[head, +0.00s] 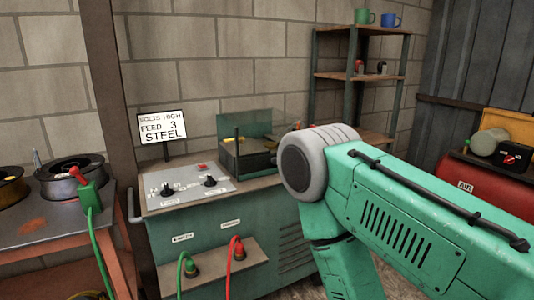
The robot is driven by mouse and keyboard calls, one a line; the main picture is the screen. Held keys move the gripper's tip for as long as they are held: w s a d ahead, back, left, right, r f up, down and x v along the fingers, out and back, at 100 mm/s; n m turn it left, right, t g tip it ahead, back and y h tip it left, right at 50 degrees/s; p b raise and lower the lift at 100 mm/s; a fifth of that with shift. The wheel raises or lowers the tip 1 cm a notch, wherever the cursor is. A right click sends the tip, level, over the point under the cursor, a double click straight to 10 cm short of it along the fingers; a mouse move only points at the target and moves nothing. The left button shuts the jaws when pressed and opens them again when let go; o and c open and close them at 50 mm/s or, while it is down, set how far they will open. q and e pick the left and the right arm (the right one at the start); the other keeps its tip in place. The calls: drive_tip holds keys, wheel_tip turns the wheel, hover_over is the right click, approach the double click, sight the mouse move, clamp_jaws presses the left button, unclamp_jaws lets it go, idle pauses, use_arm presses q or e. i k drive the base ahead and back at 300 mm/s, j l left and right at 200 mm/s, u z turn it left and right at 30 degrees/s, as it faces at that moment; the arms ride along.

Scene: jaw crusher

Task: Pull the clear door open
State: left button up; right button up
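A clear, green-tinted panel (243,124) stands upright at the dark compartment (244,164) on top of the green cabinet (240,218), near the middle of the head view. I take this panel to be part of the clear door, and I cannot tell whether it is open or shut. Small yellowish things show faintly inside the compartment. Its right end is partly hidden by a large teal and grey part in the foreground. Neither of my grippers shows in the head view.
A grey panel with knobs (188,186) lies left of the compartment, with a sign (162,127) behind it. A side table (40,222) with spools is at left. A shelf (358,76) and a red tank (477,190) are at right.

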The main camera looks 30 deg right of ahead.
sight(270, 171)
drive_tip(key=i+l+z, duration=0.35)
drive_tip(key=l, duration=0.15)
drive_tip(key=i+l+z, duration=0.3)
drive_tip(key=l, duration=0.2)
drive_tip(key=k, duration=0.05)
